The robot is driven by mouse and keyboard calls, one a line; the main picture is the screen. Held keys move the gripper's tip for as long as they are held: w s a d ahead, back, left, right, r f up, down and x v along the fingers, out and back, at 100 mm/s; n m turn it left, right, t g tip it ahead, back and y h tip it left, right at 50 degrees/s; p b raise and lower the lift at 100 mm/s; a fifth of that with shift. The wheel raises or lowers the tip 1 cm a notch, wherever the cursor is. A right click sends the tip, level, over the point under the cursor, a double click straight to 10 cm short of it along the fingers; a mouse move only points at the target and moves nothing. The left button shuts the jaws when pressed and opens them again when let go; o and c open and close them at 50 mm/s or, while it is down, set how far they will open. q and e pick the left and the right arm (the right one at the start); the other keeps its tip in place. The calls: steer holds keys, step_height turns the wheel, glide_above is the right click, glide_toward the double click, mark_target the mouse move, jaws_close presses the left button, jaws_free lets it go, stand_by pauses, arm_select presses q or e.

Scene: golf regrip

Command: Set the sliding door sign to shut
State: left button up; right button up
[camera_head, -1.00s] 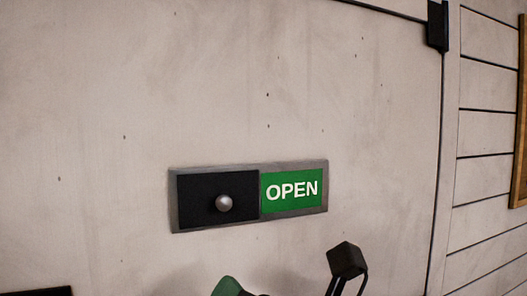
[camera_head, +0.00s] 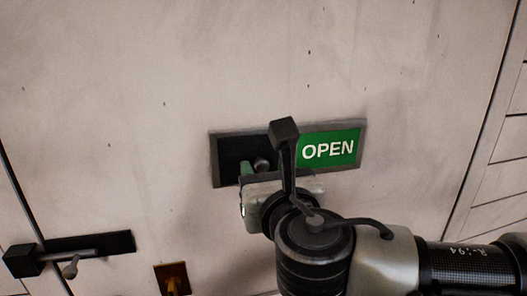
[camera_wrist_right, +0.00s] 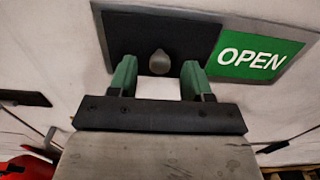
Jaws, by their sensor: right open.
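The door sign (camera_head: 356,135) is a grey frame on the pale door. Its black sliding cover (camera_head: 228,158) is on the left half, and the green OPEN panel (camera_head: 328,149) shows on the right. A round metal knob (camera_head: 262,163) sits on the cover; it also shows in the right wrist view (camera_wrist_right: 159,62). My right gripper (camera_wrist_right: 159,80) is open in front of the cover, its two green fingers just below the knob and to either side of it. I cannot tell whether they touch anything. In the head view my right wrist hides part of the sign's lower edge. My left gripper is not in view.
A black door handle (camera_head: 90,250) is at the lower left of the head view, with a brass lock plate (camera_head: 172,279) to its right. The door surface around the sign is flat and clear. A red object (camera_wrist_right: 28,167) shows at the lower left of the wrist view.

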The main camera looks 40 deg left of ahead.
steer(key=shift+p+x, duration=0.3)
steer(key=shift+x, duration=0.75)
jaws_close()
